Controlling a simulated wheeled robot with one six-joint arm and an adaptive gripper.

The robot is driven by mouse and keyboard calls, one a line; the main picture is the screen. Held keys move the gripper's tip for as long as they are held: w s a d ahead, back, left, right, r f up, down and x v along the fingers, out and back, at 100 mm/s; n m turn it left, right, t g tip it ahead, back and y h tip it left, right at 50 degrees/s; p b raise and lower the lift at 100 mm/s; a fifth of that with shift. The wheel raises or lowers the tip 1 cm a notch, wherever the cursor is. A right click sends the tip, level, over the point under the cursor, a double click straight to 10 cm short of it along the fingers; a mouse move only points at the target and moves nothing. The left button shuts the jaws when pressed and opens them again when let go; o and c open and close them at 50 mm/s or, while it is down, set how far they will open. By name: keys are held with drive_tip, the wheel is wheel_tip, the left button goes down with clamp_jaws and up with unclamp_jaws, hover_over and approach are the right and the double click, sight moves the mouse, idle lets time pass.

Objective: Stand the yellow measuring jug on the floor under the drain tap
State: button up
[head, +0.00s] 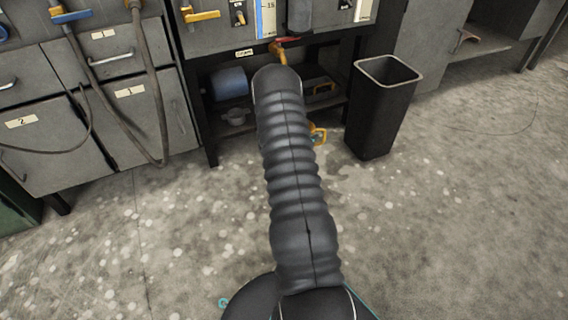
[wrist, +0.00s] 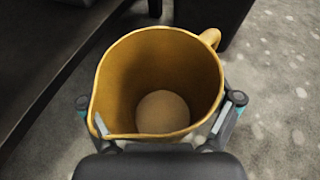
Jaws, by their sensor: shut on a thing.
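The yellow measuring jug (wrist: 160,55) fills the middle of the wrist view, seen from above, open and empty-looking inside. Its handle (wrist: 211,38) points to the upper right. My gripper (wrist: 160,118) is shut on the jug, with a finger at either side. In the head view my arm hides most of the jug, and only a yellow part (head: 319,134) shows right of the arm. The drain tap (head: 278,50), yellow with a red lever, shows above my arm's far end, right of a small label. I cannot tell whether the jug touches the floor.
A black bin (head: 384,105) stands right of the dark shelf frame (head: 208,140). Drawers with hanging hoses (head: 150,90) are at the left. The speckled floor in front is open.

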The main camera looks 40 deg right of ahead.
drive_tip(key=shift+s+d+f+m+g, duration=0.2)
drive_tip(key=shift+s+d+f, duration=0.2)
drive_tip(key=shift+d, duration=0.2)
drive_tip(key=shift+s+d+f+m+g, duration=0.1)
drive_tip(key=shift+s+d+f+m, duration=0.1)
drive_tip(key=shift+s+d+f, duration=0.25)
drive_tip(key=w+a+f+b, duration=0.2)
drive_tip(key=w+a+f, duration=0.2)
drive_tip(key=w+f, duration=0.6)
drive_tip(key=shift+w+a+f, duration=0.25)
drive_tip(key=shift+a+f, duration=0.15)
drive_tip(key=shift+f, duration=0.05)
drive_tip(key=shift+f, duration=0.1)
drive_tip(key=o, duration=0.8)
drive_tip(key=shift+f, duration=0.1)
drive_tip(key=shift+o, duration=0.7)
